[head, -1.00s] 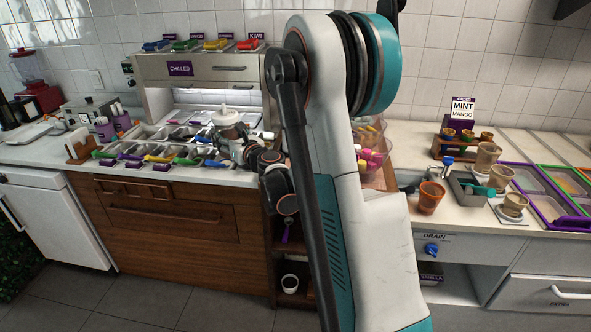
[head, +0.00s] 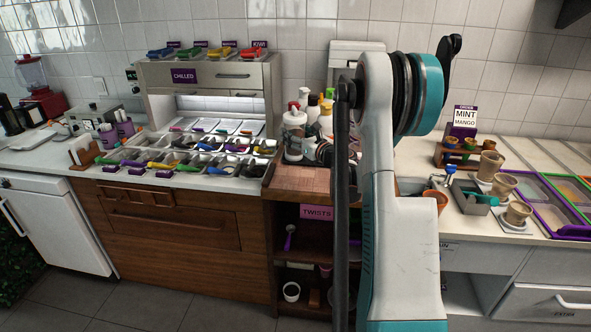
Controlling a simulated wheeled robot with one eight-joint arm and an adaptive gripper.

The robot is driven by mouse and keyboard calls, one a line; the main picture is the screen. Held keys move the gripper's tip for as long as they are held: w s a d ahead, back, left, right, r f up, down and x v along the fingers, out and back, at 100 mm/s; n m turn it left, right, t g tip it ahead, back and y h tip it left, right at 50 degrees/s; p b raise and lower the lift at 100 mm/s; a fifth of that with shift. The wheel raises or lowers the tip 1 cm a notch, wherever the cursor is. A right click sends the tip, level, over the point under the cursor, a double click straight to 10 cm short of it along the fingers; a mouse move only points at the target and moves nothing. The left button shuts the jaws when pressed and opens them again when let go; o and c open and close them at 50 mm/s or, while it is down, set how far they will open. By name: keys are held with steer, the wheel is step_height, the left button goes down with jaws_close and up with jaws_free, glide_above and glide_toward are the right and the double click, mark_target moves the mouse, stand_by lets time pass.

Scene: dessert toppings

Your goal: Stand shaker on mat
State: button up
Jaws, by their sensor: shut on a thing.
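The shaker (head: 293,132) is a pale cylinder with a white top, upright in the head view. My gripper (head: 308,150) is beside its lower right side and is shut on it; the fingertips are small and partly hidden. The mat (head: 298,180) is a reddish-brown patch on the wooden counter section, just below the shaker in the picture. I cannot tell whether the shaker's base touches the mat or hangs above and behind it. My arm hides the mat's right side.
Several bottles (head: 325,118) stand close behind the shaker. To the left is a topping rack (head: 205,160) with several filled compartments and coloured scoops. Cups (head: 490,165) and a grey bin (head: 470,200) stand right of my arm. The mat's visible front is clear.

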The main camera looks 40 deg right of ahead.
step_height(320, 180, down, 12)
steer(key=b, duration=0.3)
steer(key=shift+r, duration=0.2)
steer(key=shift+f+b, duration=0.15)
steer(key=shift+b, duration=0.2)
steer(key=o, duration=1.3)
steer(key=shift+r, duration=0.2)
steer(key=s+a+p, duration=0.1)
steer(key=s+p, duration=0.1)
steer(key=s, duration=1)
steer(key=shift+a+p, duration=0.2)
steer(key=shift+p, duration=0.2)
